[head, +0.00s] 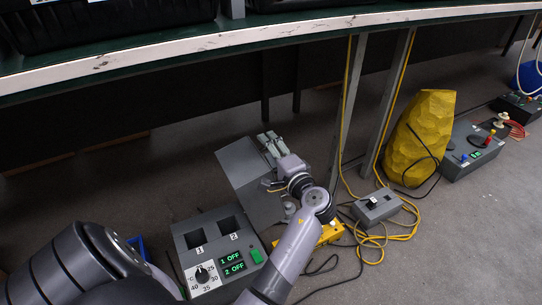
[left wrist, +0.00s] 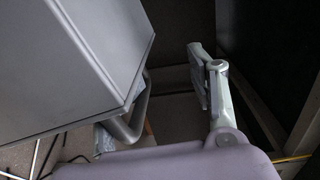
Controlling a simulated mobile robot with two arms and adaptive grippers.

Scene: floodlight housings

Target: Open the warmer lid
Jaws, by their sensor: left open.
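The warmer (head: 210,270) is a grey box at the bottom centre of the head view, with two dark square wells marked 1 and 2, a dial and green displays reading OFF. A flat grey panel (head: 239,164), which looks like its lid, stands raised beyond the box, with the wells uncovered. How it joins the box is unclear. My left gripper (head: 270,144) is open at the panel's far right edge. In the left wrist view, a large grey slab (left wrist: 75,65) covers part of one finger, while the other finger (left wrist: 212,95) stands apart from it. My right gripper is out of view.
A yellow faceted object (head: 420,135) and a grey control box (head: 470,155) stand at the right. A small switch box (head: 378,207) lies among yellow cables (head: 375,245). The bench edge (head: 170,45) and its legs are beyond my gripper.

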